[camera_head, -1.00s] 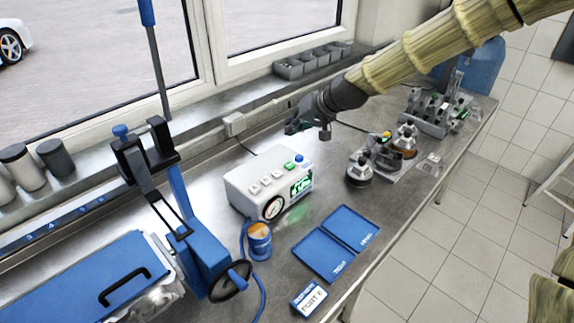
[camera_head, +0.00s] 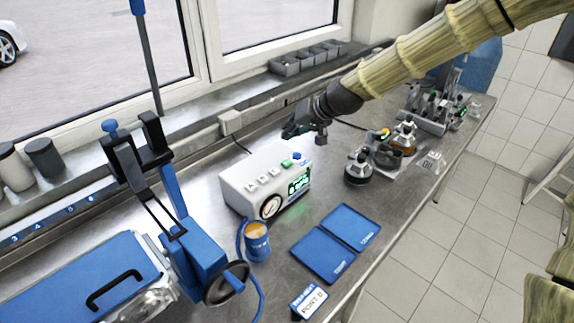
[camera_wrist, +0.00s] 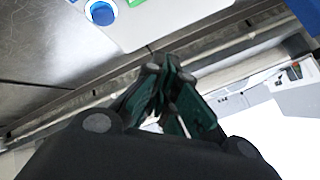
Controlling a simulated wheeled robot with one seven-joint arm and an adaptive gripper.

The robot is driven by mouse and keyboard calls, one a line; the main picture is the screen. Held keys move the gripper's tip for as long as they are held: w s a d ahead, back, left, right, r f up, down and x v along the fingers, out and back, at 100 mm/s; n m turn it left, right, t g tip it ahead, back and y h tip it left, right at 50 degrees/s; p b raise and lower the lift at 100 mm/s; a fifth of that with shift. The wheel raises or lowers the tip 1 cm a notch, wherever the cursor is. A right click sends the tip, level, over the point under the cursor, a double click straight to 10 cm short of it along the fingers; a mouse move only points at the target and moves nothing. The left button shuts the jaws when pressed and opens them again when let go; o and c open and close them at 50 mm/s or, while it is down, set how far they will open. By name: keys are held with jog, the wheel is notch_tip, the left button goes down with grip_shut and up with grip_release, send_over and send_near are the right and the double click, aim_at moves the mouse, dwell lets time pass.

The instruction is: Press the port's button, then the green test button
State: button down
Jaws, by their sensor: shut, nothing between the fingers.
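A white test box (camera_head: 262,190) stands on the steel bench, with a round gauge and a lit green display on its front. On its top are a row of small white buttons (camera_head: 262,180), a green button (camera_head: 287,163) and a blue button (camera_head: 297,156). Labels by the white buttons are too small to read. A small card (camera_head: 310,301) at the bench's front reads PORT B. My gripper (camera_head: 289,132) is shut and empty, just above and behind the box's right end. In the wrist view the shut fingers (camera_wrist: 165,72) point past the box edge; the blue button (camera_wrist: 100,12) shows there.
Blue trays (camera_head: 336,243) lie in front. Metal parts (camera_head: 360,168) stand to the right. The window sill (camera_head: 225,125) runs behind.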

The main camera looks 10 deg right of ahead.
aim_at(289, 160)
jog(key=shift+f+b, duration=1.85)
jog(key=shift+f, duration=1.6)
jog(key=shift+f, duration=0.1)
jog(key=shift+f, duration=0.35)
jog(key=shift+f+b, duration=0.5)
jog(key=shift+r, duration=0.2)
jog(key=shift+r+p, duration=0.6)
jog(key=shift+r, duration=0.2)
jog(key=shift+r+p, duration=1.6)
jog(key=shift+r, duration=0.9)
